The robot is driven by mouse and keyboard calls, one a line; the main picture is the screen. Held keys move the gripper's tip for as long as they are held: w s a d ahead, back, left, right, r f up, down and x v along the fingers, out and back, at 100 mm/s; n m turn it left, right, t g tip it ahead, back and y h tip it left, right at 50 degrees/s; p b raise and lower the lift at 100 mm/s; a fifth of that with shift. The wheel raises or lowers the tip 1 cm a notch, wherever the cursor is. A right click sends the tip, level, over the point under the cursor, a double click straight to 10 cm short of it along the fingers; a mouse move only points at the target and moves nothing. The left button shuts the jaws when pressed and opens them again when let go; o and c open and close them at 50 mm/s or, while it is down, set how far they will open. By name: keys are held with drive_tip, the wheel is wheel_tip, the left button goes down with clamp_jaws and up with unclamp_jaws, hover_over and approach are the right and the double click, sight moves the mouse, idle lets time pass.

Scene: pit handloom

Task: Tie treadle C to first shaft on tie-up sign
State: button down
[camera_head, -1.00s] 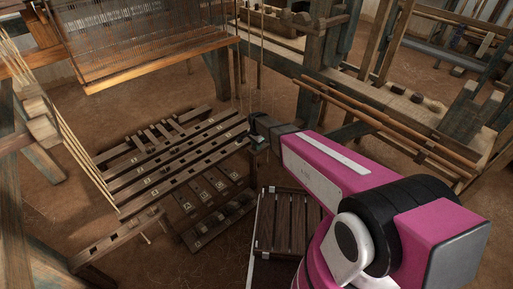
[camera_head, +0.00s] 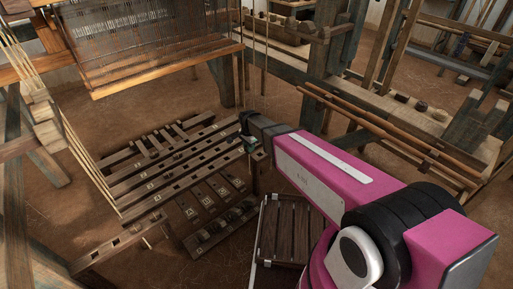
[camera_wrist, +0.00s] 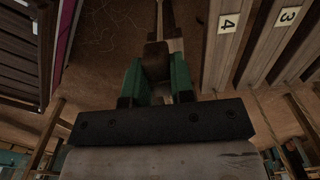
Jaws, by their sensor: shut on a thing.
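My gripper (camera_head: 250,146) is at the right end of the long slatted bars (camera_head: 165,175). In the wrist view its green fingers (camera_wrist: 156,80) are shut on a small brown wooden piece (camera_wrist: 156,56). A narrow pale strip runs up beyond that piece; I cannot tell whether they are joined. In the wrist view two bars beside the fingers carry the labels 4 (camera_wrist: 229,23) and 3 (camera_wrist: 288,16). Below the long bars in the head view is a row of shorter labelled pieces (camera_head: 208,203); their letters are too small to read. I cannot make out the tie-up sign.
The loom's hanging frame (camera_head: 160,68) is above the bars, with thin cords dropping near my gripper. A slatted dark wooden stand (camera_head: 283,232) is close below my arm. Loom beams (camera_head: 400,140) fill the right. Bare earth floor (camera_head: 60,225) shows at the left.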

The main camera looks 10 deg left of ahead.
drive_tip(key=w+a+r, duration=0.2)
drive_tip(key=w+a, duration=0.2)
drive_tip(key=a, duration=0.9)
drive_tip(key=w+a+r, duration=0.3)
drive_tip(key=w+a, duration=0.1)
drive_tip(key=a, duration=0.9)
drive_tip(key=w+a+r, duration=0.2)
drive_tip(key=w+a, duration=0.2)
drive_tip(key=a, duration=0.9)
wheel_tip(320, 180, down, 16)
drive_tip(key=shift+s+a, duration=0.2)
drive_tip(key=shift+a, duration=0.05)
drive_tip(key=c, duration=0.9)
unclamp_jaws()
